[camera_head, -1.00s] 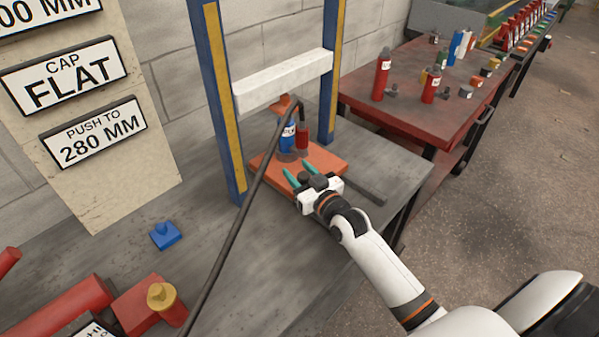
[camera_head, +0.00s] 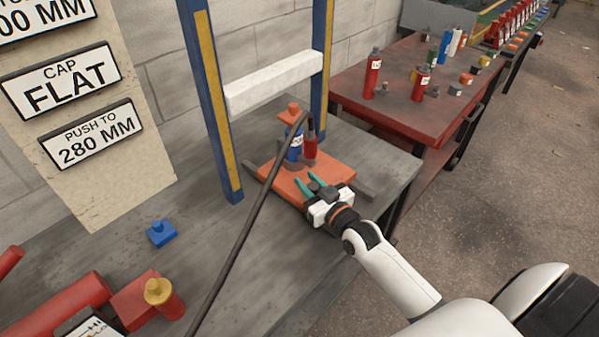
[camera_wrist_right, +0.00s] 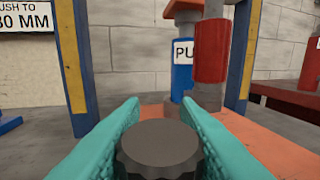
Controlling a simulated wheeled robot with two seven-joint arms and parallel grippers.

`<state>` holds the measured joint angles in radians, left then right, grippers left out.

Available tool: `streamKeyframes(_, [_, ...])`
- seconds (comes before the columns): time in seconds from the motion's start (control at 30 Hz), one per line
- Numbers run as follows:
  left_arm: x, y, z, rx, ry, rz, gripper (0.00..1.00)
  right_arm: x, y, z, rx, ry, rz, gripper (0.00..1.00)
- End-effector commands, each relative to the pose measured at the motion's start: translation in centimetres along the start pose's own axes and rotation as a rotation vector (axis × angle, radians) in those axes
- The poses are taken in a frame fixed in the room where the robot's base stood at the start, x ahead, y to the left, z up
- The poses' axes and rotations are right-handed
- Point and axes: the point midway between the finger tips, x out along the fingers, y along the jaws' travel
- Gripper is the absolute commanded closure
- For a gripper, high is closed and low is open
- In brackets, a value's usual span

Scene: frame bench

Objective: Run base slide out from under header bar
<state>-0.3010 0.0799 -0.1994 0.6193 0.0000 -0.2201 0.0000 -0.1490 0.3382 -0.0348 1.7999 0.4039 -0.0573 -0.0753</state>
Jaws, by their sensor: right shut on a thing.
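The orange base slide (camera_head: 331,168) lies on the grey bench, on the near side of the frame, with dark rails beside it. A blue bottle (camera_head: 295,147) with an orange top (camera_head: 292,113) and a red cylinder (camera_head: 310,147) stand on it. The white header bar (camera_head: 275,81) spans the two blue and yellow posts, behind the bottle in the head view. My right gripper (camera_head: 312,188) is shut on a dark round knob (camera_wrist_right: 160,150) at the slide's near edge; its teal fingers flank the knob in the wrist view. My left gripper is not in view.
A blue piece (camera_head: 161,233) and red parts (camera_head: 65,308) lie at the left. A red table (camera_head: 400,115) with bottles stands behind right. The bench middle is mostly clear.

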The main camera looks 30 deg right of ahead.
Motion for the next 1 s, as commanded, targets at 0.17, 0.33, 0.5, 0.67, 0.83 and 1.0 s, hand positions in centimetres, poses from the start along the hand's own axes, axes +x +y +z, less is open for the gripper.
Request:
streamKeyframes(0.17, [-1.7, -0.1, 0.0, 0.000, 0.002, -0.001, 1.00, -3.3, -0.7, 0.2, -0.001, 0.006, 0.001, 1.00])
streamKeyframes(0.33, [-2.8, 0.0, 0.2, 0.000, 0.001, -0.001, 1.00, -6.0, -1.3, 0.2, 0.001, 0.004, 0.000, 1.00])
streamKeyframes(0.5, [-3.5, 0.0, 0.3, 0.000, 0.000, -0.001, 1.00, -8.1, -1.8, 0.1, 0.002, 0.005, 0.000, 1.00])
streamKeyframes(0.67, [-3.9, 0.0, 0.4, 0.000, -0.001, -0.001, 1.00, -9.4, -2.1, 0.1, 0.002, 0.002, 0.000, 1.00])
streamKeyframes(0.83, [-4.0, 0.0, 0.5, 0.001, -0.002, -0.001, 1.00, -10.1, -2.3, 0.0, 0.001, 0.002, 0.000, 1.00])
streamKeyframes(1.0, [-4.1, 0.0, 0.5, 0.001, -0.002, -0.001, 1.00, -10.2, -2.3, 0.0, 0.001, 0.000, 0.000, 1.00])
